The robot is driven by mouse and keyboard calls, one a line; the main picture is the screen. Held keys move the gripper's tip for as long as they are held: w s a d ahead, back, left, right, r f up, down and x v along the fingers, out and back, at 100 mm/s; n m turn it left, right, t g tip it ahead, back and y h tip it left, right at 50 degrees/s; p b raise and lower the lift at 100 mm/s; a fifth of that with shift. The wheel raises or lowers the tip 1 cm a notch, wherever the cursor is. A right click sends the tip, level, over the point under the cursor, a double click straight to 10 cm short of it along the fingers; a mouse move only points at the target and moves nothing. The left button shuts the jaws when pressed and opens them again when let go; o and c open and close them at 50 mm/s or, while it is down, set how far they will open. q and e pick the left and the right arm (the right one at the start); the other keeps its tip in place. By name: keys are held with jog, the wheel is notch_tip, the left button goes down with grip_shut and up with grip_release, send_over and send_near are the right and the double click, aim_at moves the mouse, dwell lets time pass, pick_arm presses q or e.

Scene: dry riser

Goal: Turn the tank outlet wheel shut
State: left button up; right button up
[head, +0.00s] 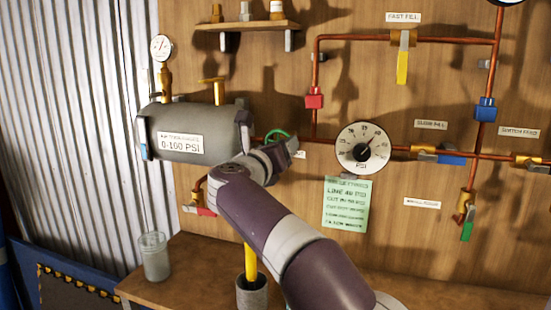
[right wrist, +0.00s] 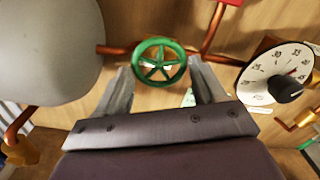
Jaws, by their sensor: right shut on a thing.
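The tank outlet wheel is a small green spoked handwheel (right wrist: 160,62) on the copper pipe at the right end of the grey tank (right wrist: 45,50). In the head view only part of the green wheel's rim (head: 279,134) shows past my arm. My right gripper (right wrist: 163,78) has one finger on each side of the wheel and is shut on it. In the head view my right gripper (head: 262,145) is at the wheel, beside the tank (head: 190,120); my wrist hides part of it. My left gripper is in neither view.
A round dial gauge (head: 363,148) sits right of the wheel, with a green note (head: 347,203) below. Pipes with coloured valve handles run across the board at right. A glass jar (head: 155,256) and a dark cup (head: 251,292) stand on the bench below.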

jog(key=shift+w+a+m+b, duration=0.15)
jog(key=shift+m+b, duration=1)
jog(key=shift+m, duration=2.65)
jog(key=shift+s+a+m+b, duration=0.15)
jog(key=shift+m+b, duration=1)
jog(key=shift+m, duration=2.65)
jog(key=shift+w, duration=0.1)
jog(key=o, duration=1)
